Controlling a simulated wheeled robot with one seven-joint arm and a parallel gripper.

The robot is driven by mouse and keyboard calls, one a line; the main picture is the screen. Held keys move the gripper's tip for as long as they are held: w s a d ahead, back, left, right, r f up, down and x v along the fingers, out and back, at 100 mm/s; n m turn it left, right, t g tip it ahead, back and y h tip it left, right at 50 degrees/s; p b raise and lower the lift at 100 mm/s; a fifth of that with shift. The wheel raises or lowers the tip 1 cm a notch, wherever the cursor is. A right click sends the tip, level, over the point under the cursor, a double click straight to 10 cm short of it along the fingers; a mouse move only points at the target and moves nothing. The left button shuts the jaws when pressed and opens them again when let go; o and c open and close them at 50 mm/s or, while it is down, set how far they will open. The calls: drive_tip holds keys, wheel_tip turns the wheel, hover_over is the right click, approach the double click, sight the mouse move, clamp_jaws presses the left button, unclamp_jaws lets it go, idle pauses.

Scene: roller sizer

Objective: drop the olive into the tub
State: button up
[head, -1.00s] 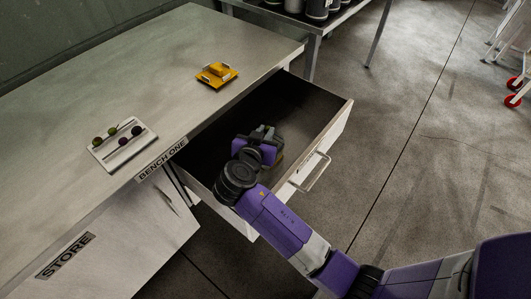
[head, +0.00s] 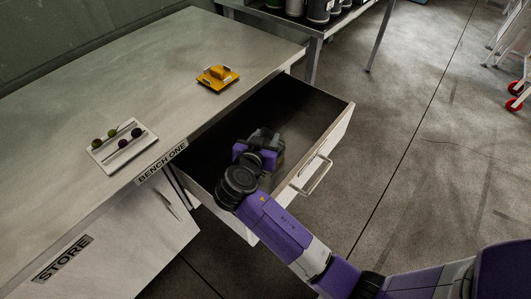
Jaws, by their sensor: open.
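A pale sizer plate (head: 112,160) with thin rods lies on the bench at the left, with several small round fruits on it. A green one (head: 96,144) and an olive-green one (head: 112,133) sit at its far left side, and two dark ones sit further right; which is the olive I cannot tell for sure. My gripper (head: 264,136) is down inside the open drawer, far right of the plate. Its fingers are mostly hidden by my wrist; I see no fruit in it. A dull see-through shape (head: 279,155) beside it may be the tub, mostly hidden.
The drawer (head: 318,120) stands pulled out of the bench (head: 170,70), its handle (head: 317,176) facing right. A yellow dish (head: 217,79) with a yellow block sits at the bench's back right. Dark pots stand on a far table.

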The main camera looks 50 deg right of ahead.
wheel_tip(320, 180, up, 20)
drive_tip(key=p, duration=0.1)
drive_tip(key=shift+f, duration=0.25)
idle(0.5)
drive_tip(key=w+a+r+n+t+y, duration=0.2)
drive_tip(key=w+a+r+n+t, duration=0.25)
drive_tip(key=w+n+t, duration=0.2)
drive_tip(key=s+a+f+n+t+y+p, duration=0.1)
drive_tip(key=s+a+f+n+t+y, duration=0.25)
drive_tip(key=a, duration=0.25)
drive_tip(key=s+a+f+n+t+y, duration=0.2)
drive_tip(key=s+a+n+y, duration=0.1)
drive_tip(key=a+n+y, duration=0.15)
drive_tip(key=s+a+f+g+y+p, duration=0.1)
drive_tip(key=s+a+f, duration=0.1)
drive_tip(key=s, duration=1.3)
drive_tip(key=s+a+f+m+g+y, duration=0.1)
drive_tip(key=s+a+f, duration=0.2)
drive_tip(key=s, duration=1.2)
drive_tip(key=shift+s+f+g+p, duration=0.3)
drive_tip(key=shift+f+p, duration=0.05)
drive_tip(key=shift+f, duration=0.25)
